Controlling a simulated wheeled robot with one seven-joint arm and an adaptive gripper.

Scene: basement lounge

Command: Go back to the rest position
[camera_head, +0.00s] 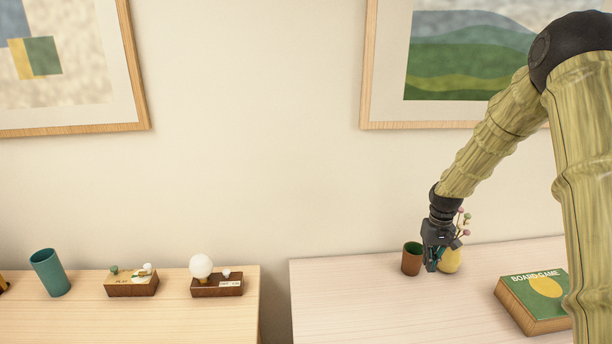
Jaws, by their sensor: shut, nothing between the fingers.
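My gripper (431,266) is at the end of my arm, pointing down over the back of the right-hand table (340,300). It is shut and empty. It appears just in front of a yellow vase (451,260) with small pink and green flowers and beside a brown cup (411,260) with a green inside. I cannot tell whether the gripper touches either one. The gripper and wrist hide part of the vase.
A board game box (538,296) lies at the right, partly behind my arm. A gap separates the left table (185,318), which holds a teal cup (49,272) and two small wooden boxes (131,287) (217,288). Framed pictures hang on the wall.

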